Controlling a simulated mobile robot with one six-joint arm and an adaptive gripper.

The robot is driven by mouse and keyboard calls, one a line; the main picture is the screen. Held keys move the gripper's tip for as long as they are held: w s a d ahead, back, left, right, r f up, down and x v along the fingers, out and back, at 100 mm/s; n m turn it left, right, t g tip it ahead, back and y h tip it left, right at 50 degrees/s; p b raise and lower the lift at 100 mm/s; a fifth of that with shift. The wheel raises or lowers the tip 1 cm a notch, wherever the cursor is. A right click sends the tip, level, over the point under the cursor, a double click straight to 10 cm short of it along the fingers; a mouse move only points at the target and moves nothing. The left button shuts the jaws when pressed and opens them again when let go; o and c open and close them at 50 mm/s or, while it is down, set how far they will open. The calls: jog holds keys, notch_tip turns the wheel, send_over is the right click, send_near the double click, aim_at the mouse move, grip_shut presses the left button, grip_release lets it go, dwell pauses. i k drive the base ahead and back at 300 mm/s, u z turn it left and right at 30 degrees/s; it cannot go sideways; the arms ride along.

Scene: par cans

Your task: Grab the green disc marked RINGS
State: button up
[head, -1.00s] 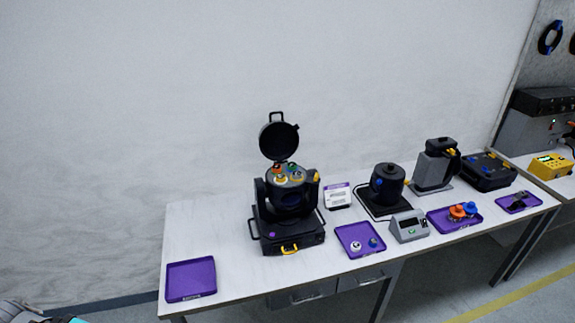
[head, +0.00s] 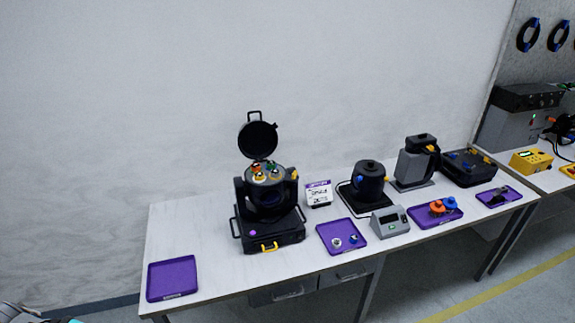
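A black moving-head lamp (head: 268,221) stands on the white bench with its round lid (head: 257,140) tipped open. Several small coloured discs sit in its open top. One of them looks green (head: 272,165), at the back of the group; the marking RINGS is too small to read. Orange and yellow discs sit near it. My gripper is not in view; only a grey and teal bit of what may be my arm shows at the bottom left corner.
An empty purple tray (head: 172,278) lies at the bench's left end. Another purple tray (head: 341,237) with small parts lies right of the lamp, near a grey meter box (head: 390,221). A white sign (head: 318,195) stands beside the lamp. The bench between left tray and lamp is clear.

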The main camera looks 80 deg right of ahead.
aim_at(271, 164)
jog(key=k, duration=1.8)
jog(key=z, duration=1.85)
jog(key=i, duration=0.7)
jog(key=z, duration=0.15)
